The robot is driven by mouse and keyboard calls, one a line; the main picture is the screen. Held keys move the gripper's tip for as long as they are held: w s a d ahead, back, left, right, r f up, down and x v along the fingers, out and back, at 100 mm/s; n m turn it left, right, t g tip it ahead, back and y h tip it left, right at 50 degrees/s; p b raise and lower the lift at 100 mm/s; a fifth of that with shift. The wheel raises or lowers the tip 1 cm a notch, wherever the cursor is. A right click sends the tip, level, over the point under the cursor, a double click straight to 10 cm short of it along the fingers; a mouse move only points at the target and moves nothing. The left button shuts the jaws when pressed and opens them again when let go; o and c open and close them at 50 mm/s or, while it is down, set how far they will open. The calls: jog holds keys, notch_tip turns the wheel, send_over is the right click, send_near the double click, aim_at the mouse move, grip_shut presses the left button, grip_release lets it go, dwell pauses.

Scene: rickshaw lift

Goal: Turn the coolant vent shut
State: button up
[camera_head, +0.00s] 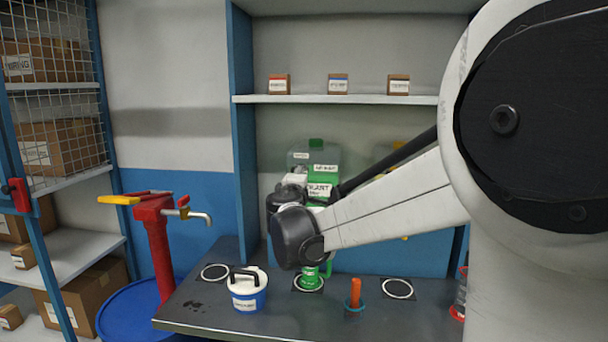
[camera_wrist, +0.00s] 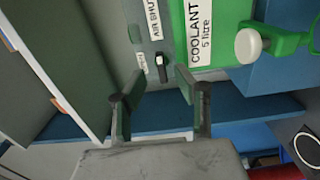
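A small black vent lever (camera_wrist: 162,67) sits on the grey face next to a small white label. My gripper (camera_wrist: 157,80) is open, its two fingers apart on either side of the vent lever's line. The lever appears just beyond the fingertips, and I see no contact. My arm hides much of the jug in the head view.
On the bench stand a white and blue tub (camera_head: 248,290) and a cup with an orange-brown stick (camera_head: 354,298). A red hand pump (camera_head: 158,240) stands at left. A shelf (camera_head: 335,99) is above.

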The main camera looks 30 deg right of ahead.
jog(key=v, duration=0.4)
jog(key=shift+s+a, duration=0.15)
jog(key=shift+s, duration=0.1)
